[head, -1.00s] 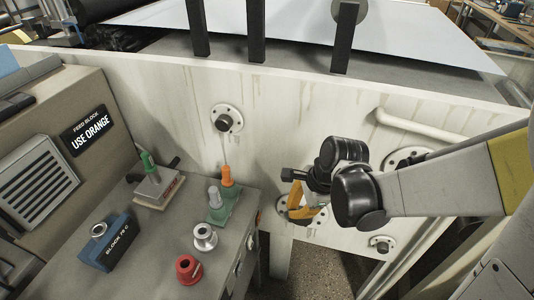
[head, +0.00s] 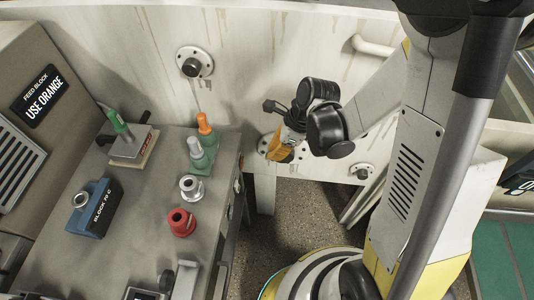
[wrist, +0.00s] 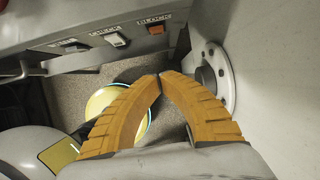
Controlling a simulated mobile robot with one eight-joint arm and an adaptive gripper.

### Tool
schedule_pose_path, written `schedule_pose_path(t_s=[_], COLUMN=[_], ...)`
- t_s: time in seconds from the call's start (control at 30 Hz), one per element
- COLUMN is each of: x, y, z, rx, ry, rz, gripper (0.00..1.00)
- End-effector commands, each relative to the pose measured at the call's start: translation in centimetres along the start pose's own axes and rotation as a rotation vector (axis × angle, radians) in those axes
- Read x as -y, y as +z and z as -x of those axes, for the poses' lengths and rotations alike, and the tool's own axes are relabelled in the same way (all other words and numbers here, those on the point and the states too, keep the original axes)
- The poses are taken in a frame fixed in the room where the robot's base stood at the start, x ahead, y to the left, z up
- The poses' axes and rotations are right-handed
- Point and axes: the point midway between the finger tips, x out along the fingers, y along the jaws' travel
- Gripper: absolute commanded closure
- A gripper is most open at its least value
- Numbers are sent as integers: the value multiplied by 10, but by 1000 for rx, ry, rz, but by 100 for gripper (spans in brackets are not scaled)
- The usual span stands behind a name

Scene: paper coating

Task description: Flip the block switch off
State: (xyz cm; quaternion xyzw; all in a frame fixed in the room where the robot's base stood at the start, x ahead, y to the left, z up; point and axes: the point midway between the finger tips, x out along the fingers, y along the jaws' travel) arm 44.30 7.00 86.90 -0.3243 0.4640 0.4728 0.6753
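The block switch (wrist: 156,28) is a small orange-red rocker under the label BLOCK, on the bench's front panel at the top of the wrist view. I cannot tell which way it is tipped. My gripper (wrist: 160,77) has two ribbed orange fingers, with tips together and nothing between them. In the picture it is below the switch and apart from it. In the head view my gripper (head: 276,154) hangs right of the bench, near the pale wall. The bench front is seen nearly edge-on there, and the switch cannot be made out.
A white switch labelled CHECK (wrist: 116,39) and another switch (wrist: 75,46) sit left of the block switch. A round wall flange (wrist: 214,78) is close to my right finger.

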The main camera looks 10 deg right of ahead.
Motion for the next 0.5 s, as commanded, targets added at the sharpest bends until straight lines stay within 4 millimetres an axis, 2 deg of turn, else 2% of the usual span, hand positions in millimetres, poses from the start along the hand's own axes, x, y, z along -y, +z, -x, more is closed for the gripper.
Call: schedule_pose_path(t_s=[0.03, 0.33, 0.37, 0.5], x=[0, 0, 0, -1], y=[-1, -1, -1, 22], z=[-14, -80, -85, -86], rx=[0, 0, 0, 0], ry=[1, 0, 0, 1], rz=[3, 3, 3, 6], gripper=[100, 100, 100, 100])
